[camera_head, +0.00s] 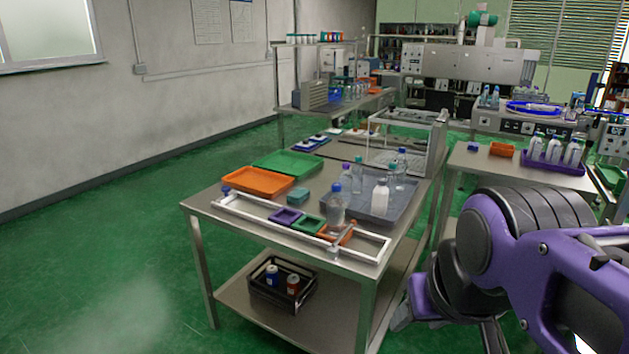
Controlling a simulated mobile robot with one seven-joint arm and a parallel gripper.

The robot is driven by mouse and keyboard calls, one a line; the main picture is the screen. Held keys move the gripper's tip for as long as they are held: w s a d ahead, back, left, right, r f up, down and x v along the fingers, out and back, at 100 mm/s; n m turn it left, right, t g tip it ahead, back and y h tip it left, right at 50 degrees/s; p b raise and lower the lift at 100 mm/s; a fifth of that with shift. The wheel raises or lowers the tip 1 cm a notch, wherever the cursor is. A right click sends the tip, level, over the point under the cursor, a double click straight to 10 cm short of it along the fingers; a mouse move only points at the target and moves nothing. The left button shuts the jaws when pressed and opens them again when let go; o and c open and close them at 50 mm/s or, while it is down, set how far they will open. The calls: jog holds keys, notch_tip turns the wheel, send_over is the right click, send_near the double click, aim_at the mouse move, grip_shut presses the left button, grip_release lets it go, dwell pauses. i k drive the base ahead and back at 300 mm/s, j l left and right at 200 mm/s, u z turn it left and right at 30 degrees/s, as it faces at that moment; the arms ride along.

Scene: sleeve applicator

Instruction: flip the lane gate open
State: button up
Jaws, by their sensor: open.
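A low white rail frame (275,231) runs along the front of the steel table, with a short end piece at the right. A small blue knob (226,190) stands at its left end. I cannot tell which part of the frame is the lane gate, or whether it is open. My purple and black arm is at the right. My gripper (440,318) is low, right of the table and apart from the frame; its fingers are partly hidden and look open and empty.
Several bottles (336,205) stand on and beside a grey tray (371,207) behind the frame. Orange (258,181) and green (288,163) trays lie at the back left. A clear-sided rack (405,140) stands behind. A dark crate (282,284) is on the lower shelf.

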aim_at(353, 223)
jog(key=i+l, duration=0.2)
jog(key=i, duration=0.25)
jog(key=i+l, duration=0.2)
jog(key=i, duration=0.25)
jog(key=u, duration=0.3)
jog(key=j+z, duration=0.35)
jog(key=j, duration=0.2)
jog(key=k, duration=0.05)
